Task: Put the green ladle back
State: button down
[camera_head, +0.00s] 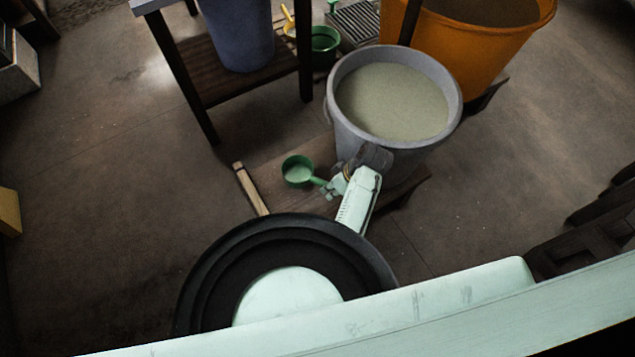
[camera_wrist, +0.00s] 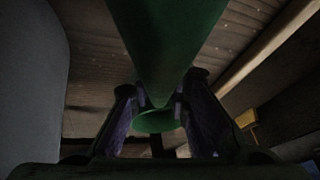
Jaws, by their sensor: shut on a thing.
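The green ladle (camera_head: 298,170) is in the head view, left of the grey vat, with its cup over a low wooden platform. The cup's inside looks pale; I cannot tell whether it holds liquid. My gripper (camera_head: 334,187) is shut on its handle, at the cup's right. In the wrist view the green ladle (camera_wrist: 165,45) runs between the two fingers of my gripper (camera_wrist: 160,112). Whether the cup touches the platform is unclear.
The grey vat (camera_head: 333,122) of pale liquid stands on the platform (camera_head: 268,168). A wooden stick (camera_head: 250,188) lies left of the ladle. Behind are an orange tub (camera_head: 480,50), a dark wooden stand (camera_head: 225,88) with a blue-grey bin (camera_head: 238,35), and a green container (camera_head: 324,42).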

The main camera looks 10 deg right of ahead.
aim_at(320, 181)
jog(key=w+a, duration=0.3)
jog(key=shift+w+f, duration=0.15)
jog(key=shift+w+f+p, duration=0.1)
jog(key=shift+f+p, duration=0.05)
jog(key=shift+p, duration=0.15)
jog(key=shift+f, duration=1.75)
jog(key=c, duration=1.5)
grip_release()
